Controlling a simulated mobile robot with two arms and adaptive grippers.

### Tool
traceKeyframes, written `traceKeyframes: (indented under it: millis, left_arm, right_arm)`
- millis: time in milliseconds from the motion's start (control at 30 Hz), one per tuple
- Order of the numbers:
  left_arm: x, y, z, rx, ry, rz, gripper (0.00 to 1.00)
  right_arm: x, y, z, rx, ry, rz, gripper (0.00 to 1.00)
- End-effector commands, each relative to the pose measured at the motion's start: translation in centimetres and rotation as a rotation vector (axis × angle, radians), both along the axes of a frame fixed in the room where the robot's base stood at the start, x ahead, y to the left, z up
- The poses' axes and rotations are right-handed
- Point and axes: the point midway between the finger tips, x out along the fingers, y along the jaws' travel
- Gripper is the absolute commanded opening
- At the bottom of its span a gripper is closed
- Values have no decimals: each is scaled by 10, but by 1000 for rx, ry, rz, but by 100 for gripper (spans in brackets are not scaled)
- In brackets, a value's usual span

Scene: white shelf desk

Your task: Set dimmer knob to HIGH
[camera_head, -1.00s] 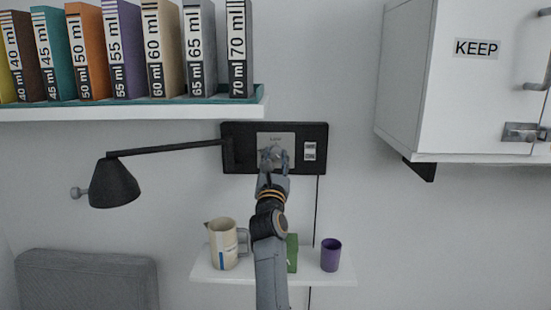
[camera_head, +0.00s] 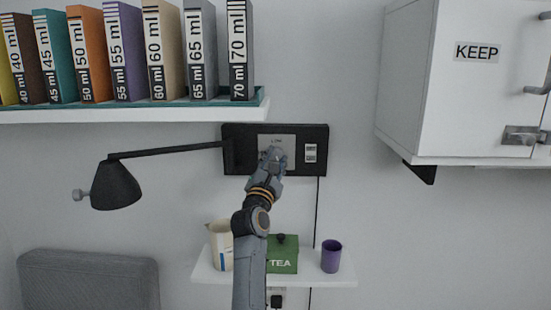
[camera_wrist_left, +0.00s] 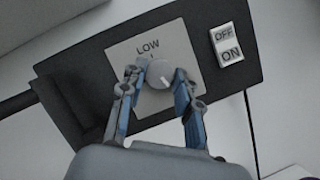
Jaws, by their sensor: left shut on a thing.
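The round grey dimmer knob (camera_wrist_left: 158,73) sits on a light square plate (camera_wrist_left: 177,42) marked LOW, on a black wall panel (camera_head: 236,132). A pale mark shows on the lower right of the knob, away from LOW. No HIGH label can be read. My left gripper (camera_head: 273,158) covers the knob in the head view. In the left wrist view, my left gripper (camera_wrist_left: 159,82) has one finger on each side of the knob and is shut on it. My right gripper is out of view.
An OFF/ON switch (camera_wrist_left: 227,45) is right of the plate. A black lamp (camera_head: 115,186) reaches out left of the panel. A shelf of binders (camera_head: 160,112) is above. A jug (camera_head: 217,245), green TEA box (camera_head: 283,262) and purple cup (camera_head: 331,257) stand below.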

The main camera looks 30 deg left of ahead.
Motion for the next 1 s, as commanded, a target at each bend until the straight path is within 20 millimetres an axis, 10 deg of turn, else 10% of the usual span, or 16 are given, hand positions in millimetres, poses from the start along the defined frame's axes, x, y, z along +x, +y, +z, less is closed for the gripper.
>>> traceKeyframes:
  millis: [1000]
  left_arm:
    - [-3,5,13,826,504,5,1]
  right_arm:
    - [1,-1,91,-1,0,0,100]
